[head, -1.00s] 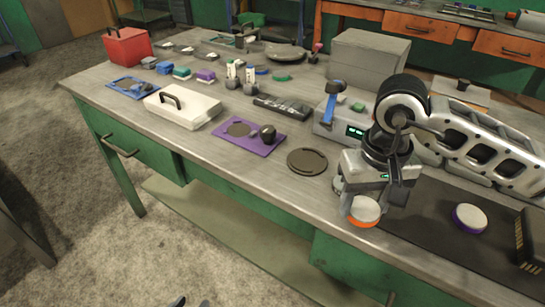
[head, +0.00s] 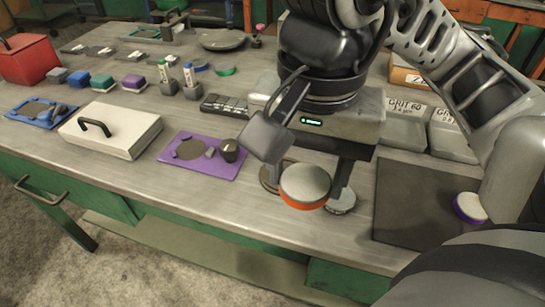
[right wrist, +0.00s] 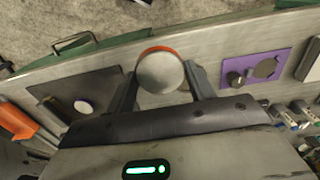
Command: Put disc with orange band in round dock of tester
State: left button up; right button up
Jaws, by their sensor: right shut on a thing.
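The disc with the orange band (head: 305,184) has a pale grey top and an orange rim. My right gripper (head: 308,176) is shut on it and holds it above the bench near the front edge. The right wrist view shows the disc (right wrist: 160,73) between both fingers. My left gripper is not in view.
A purple plate (head: 180,165) with a dark knob lies left of the disc, beside a white case (head: 110,132). A dark mat (head: 405,205) with a purple-banded disc (head: 468,207) lies to the right. Grit boxes (head: 455,135) stand behind.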

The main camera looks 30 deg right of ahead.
jog(key=w+d+f, duration=0.1)
jog(key=w+f, duration=0.2)
jog(key=w+d+f, duration=0.2)
jog(key=w, duration=0.2)
jog(key=w+d+f, duration=0.2)
jog(key=w+f, duration=0.1)
jog(key=w, duration=0.1)
jog(key=shift+w+d+f, duration=0.1)
jog(key=shift+w+f, duration=0.05)
jog(key=shift+f, duration=0.15)
jog(key=shift+w+f, duration=0.2)
jog(key=f, duration=0.2)
jog(key=f+p, duration=0.1)
jog(key=shift+w+d+f, duration=0.15)
jog(key=shift+w+d, duration=0.05)
jog(key=shift+w, duration=0.05)
jog(key=shift+f, duration=0.2)
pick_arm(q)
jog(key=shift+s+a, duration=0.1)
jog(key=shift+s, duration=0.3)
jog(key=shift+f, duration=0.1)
